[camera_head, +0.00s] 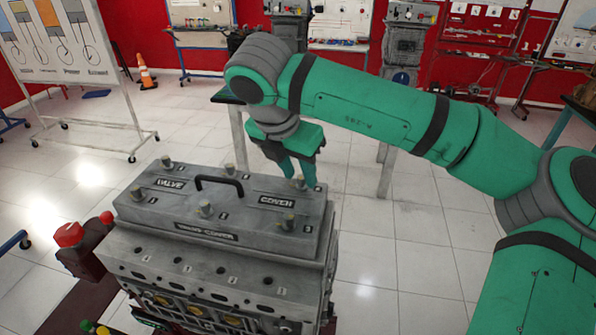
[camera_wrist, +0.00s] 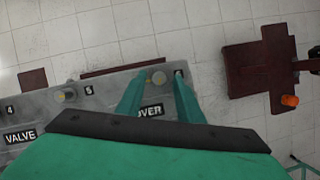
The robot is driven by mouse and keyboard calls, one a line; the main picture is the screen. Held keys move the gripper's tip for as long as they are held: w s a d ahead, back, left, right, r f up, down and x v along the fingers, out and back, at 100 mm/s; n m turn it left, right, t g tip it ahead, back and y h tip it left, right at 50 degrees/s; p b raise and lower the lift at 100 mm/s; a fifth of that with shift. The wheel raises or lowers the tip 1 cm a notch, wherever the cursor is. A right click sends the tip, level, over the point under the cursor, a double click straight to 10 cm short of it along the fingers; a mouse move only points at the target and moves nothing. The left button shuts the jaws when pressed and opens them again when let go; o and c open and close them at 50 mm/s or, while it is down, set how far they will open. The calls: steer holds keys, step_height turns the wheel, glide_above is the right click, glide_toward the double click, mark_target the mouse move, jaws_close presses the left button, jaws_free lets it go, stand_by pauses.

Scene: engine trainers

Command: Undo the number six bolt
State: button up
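The grey valve cover (camera_head: 160,207) lies on top of the engine block, with a black handle and numbered bolts. My gripper (camera_head: 296,178) points down over the cover's far right corner. In the wrist view, my gripper (camera_wrist: 160,84) has its two green fingers apart, on either side of a brass-coloured bolt head (camera_wrist: 158,77). A gap shows beside the bolt, so the fingers do not look closed on it. A small mark right of this bolt is partly hidden by the right finger; I cannot read it. The bolt by the number 5 (camera_wrist: 66,95) stands to the left.
More bolts stand on the cover, such as the front middle one (camera_head: 205,208) and the front right one (camera_head: 289,222). A red-capped part (camera_head: 70,235) is left of the engine. A table (camera_head: 236,135) stands behind. Open tiled floor lies to the right.

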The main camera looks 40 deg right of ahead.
steer(key=shift+c, duration=0.4)
jaws_close()
steer(key=shift+a, duration=0.1)
